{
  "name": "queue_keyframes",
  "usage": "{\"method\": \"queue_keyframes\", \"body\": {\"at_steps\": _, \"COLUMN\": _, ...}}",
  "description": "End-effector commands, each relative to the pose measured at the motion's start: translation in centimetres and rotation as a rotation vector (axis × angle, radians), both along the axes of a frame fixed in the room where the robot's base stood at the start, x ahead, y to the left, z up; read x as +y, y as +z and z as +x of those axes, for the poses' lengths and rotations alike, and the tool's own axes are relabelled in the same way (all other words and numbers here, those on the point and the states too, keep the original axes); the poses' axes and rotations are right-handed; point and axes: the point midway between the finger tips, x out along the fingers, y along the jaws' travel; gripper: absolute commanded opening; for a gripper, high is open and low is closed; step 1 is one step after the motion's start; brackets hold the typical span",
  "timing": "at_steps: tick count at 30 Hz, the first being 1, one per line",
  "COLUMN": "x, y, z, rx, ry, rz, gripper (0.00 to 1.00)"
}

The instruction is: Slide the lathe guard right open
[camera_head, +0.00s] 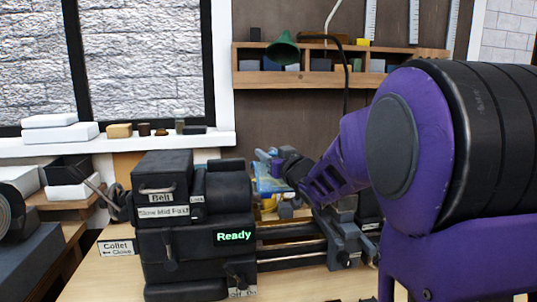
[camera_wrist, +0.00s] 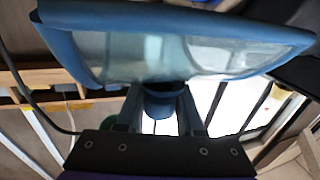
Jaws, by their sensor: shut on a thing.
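The lathe (camera_head: 195,230) stands on the bench in the head view, dark grey, with a lit "Ready" display and "Belt" and "Collet" labels. The lathe guard (camera_head: 267,180) shows beyond its headstock as a small blue-framed clear panel, partly hidden by my arm. In the wrist view the guard (camera_wrist: 190,55) spans the top, with a blue rim and a cloudy clear pane. My gripper (camera_head: 288,172) is at the guard's right side in the head view. In the wrist view its fingers (camera_wrist: 162,100) are shut on the guard's blue round knob (camera_wrist: 160,106).
My purple and black arm covers the right of the head view. The lathe bed rails (camera_head: 290,250) run right to a grey slide assembly (camera_head: 348,240). A green lamp shade (camera_head: 283,50) hangs before a wooden shelf (camera_head: 290,79). The windowsill (camera_head: 150,141) holds small blocks.

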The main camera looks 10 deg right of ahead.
Motion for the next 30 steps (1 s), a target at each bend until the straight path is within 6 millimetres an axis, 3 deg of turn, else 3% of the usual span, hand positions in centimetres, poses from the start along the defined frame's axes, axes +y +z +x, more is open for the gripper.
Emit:
{"method": "queue_keyframes", "body": {"at_steps": 2, "x": -0.01, "y": 0.03, "z": 0.00, "rx": 0.000, "ry": 0.000, "rz": 0.000, "gripper": 0.00}}
{"method": "queue_keyframes", "body": {"at_steps": 30, "x": -0.01, "y": 0.10, "z": 0.01, "rx": -0.002, "ry": 0.000, "rz": 0.001, "gripper": 0.00}}
